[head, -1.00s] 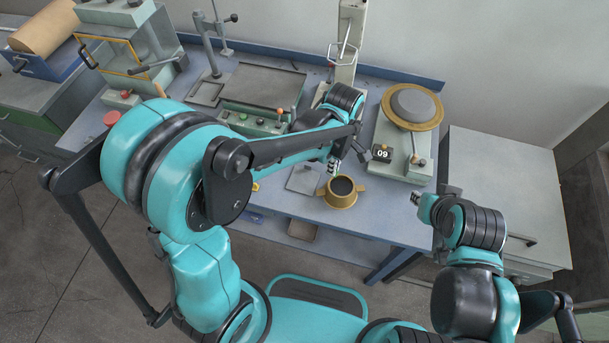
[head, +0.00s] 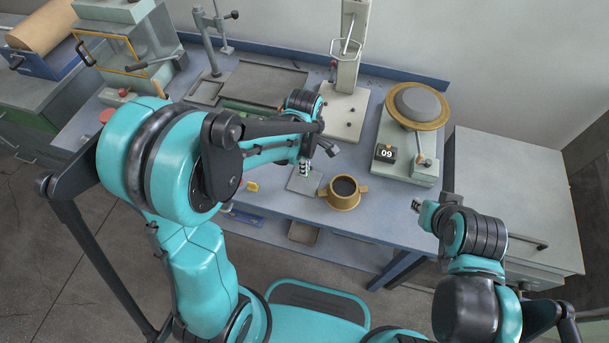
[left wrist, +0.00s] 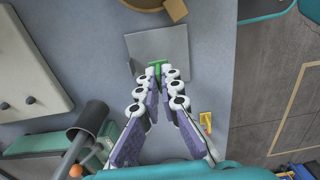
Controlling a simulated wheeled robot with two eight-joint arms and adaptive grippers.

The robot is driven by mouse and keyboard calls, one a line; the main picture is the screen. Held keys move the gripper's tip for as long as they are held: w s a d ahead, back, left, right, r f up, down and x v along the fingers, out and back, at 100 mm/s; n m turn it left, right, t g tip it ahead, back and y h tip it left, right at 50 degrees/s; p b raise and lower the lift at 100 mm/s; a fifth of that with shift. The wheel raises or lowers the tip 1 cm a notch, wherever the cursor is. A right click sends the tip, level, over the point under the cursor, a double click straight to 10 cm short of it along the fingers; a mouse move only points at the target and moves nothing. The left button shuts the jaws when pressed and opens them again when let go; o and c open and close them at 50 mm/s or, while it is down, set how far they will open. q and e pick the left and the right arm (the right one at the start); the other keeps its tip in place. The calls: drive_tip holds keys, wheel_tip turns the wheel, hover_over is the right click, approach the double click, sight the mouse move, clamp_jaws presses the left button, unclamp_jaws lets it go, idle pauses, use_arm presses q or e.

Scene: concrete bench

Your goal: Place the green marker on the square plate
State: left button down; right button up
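The square plate (head: 299,186) is a flat grey square on the blue bench, left of the brown two-handled pot. It also shows in the left wrist view (left wrist: 146,45). My left gripper (head: 306,172) is over the plate, pointing down. In the left wrist view its fingertips (left wrist: 160,76) close together on the green marker (left wrist: 157,65), which shows as a small green piece at the tips, over the plate's near edge. Whether the marker touches the plate I cannot tell. My right gripper (head: 417,205) is off the bench's right front corner, its fingers too small to read.
The brown pot (head: 343,199) stands just right of the plate. A small yellow object (head: 252,187) lies to the left. A device with a round grey top (head: 417,102) and a black "09" block (head: 386,153) stand at the right. A press stand (head: 345,114) is behind.

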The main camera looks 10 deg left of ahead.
use_arm(q)
drive_tip(key=shift+f+b, duration=0.85)
drive_tip(key=shift+f, duration=1.1)
drive_tip(key=shift+f, duration=0.2)
drive_tip(key=c, duration=1.7)
unclamp_jaws()
drive_tip(key=shift+r, duration=0.15)
